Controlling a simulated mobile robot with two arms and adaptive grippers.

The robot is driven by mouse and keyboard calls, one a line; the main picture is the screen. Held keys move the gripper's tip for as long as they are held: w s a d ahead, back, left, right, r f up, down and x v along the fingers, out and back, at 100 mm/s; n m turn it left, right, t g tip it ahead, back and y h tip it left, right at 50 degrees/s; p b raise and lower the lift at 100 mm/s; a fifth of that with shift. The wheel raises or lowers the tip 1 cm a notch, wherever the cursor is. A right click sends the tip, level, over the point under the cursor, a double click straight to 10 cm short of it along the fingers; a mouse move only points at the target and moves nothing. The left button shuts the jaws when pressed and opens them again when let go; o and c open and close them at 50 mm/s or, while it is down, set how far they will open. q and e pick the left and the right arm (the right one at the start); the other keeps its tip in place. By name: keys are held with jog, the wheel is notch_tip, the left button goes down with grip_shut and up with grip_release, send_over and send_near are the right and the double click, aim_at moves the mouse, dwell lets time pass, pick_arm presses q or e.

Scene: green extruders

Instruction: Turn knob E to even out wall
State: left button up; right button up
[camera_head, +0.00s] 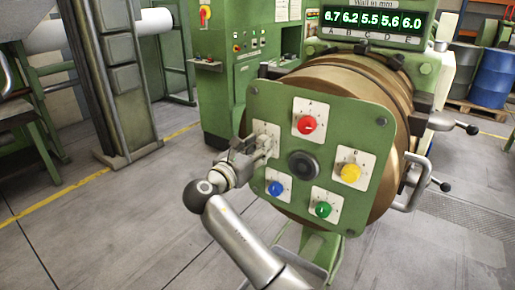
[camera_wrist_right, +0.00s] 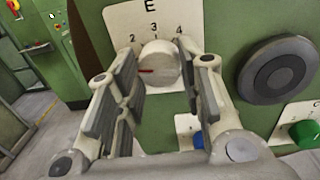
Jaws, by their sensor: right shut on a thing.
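Knob E is a pale round knob (camera_wrist_right: 158,66) with a red pointer line, on a white plate marked E with a scale showing 2, 3 and 4. The red line points left, below the 2. My right gripper (camera_wrist_right: 163,75) is shut on knob E, one finger on each side. In the head view my right gripper (camera_head: 262,144) reaches the left side of the green panel (camera_head: 258,100) and mostly hides knob E. The wall display (camera_head: 375,22) reads 6.7, 6.2, 5.5, 5.6 and 6.0 over A to E. My left gripper is not in view.
The panel also carries a red knob (camera_head: 307,125), a yellow knob (camera_head: 350,173), a green knob (camera_head: 323,209), a blue knob (camera_head: 276,188) and a black centre cap (camera_head: 303,165). Metal handles (camera_head: 418,182) stick out at right. Grey floor (camera_head: 120,240) lies open at left.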

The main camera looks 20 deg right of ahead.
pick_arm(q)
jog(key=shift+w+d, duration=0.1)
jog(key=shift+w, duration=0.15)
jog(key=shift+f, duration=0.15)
pick_arm(e)
jog(key=shift+m, duration=0.3)
pick_arm(q)
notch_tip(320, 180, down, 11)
jog(key=b, duration=1.1)
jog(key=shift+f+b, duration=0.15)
jog(key=shift+b, duration=0.15)
pick_arm(e)
jog(key=m, duration=1.5)
jog(key=shift+w+f+m+h, duration=0.1)
jog(key=shift+f+m+h, duration=0.05)
jog(key=shift+m+h, duration=0.25)
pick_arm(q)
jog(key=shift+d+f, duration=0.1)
pick_arm(e)
jog(key=o, duration=1)
jog(key=shift+o, duration=0.2)
